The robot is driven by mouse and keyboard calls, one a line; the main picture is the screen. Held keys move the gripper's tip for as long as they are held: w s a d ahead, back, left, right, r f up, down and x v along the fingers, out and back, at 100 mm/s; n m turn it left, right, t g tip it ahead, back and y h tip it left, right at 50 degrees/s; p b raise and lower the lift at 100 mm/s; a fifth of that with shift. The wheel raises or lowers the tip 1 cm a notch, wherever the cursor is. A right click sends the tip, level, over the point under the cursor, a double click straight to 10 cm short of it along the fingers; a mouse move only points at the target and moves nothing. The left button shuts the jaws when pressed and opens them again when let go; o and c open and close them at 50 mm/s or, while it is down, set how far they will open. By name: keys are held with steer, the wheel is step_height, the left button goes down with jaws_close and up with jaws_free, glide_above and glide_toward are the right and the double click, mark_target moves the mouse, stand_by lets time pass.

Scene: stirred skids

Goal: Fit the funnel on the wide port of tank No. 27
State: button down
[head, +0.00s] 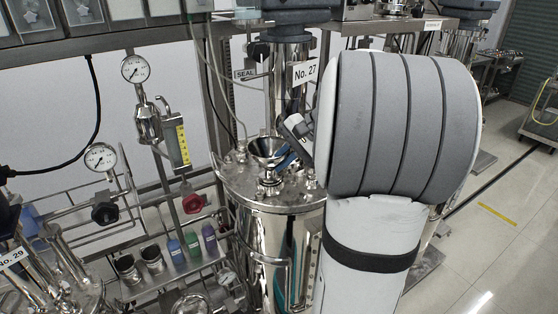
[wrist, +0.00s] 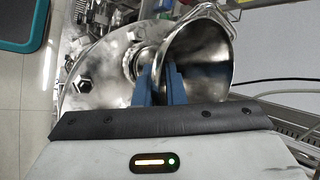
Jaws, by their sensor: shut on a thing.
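The shiny steel funnel (head: 266,147) is upright, mouth up, over the lid of tank No. 27 (head: 262,240) in the head view. In the wrist view the funnel (wrist: 205,48) fills the upper middle, with the tank lid (wrist: 97,62) behind and to its left. My gripper (wrist: 160,84) has its blue fingers shut on the funnel, at its near side. In the head view the gripper (head: 287,160) is partly hidden by my arm. A round steel port fitting (head: 269,183) shows just below the funnel. The spout is hidden, so I cannot tell whether it sits in a port.
The No. 27 sign (head: 305,73) hangs above the tank beside a steel column. Thin hoses and a SEAL tag (head: 245,75) are close by. Gauges and a rack of coloured bottles (head: 191,241) stand left. Open floor (head: 490,235) lies right.

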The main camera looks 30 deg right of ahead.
steer(key=shift+f, duration=0.3)
stand_by(0.6)
steer(key=c, duration=1.1)
jaws_free()
steer(key=shift+r+p, duration=1.95)
steer(key=shift+r, duration=2.1)
steer(key=shift+f, duration=0.1)
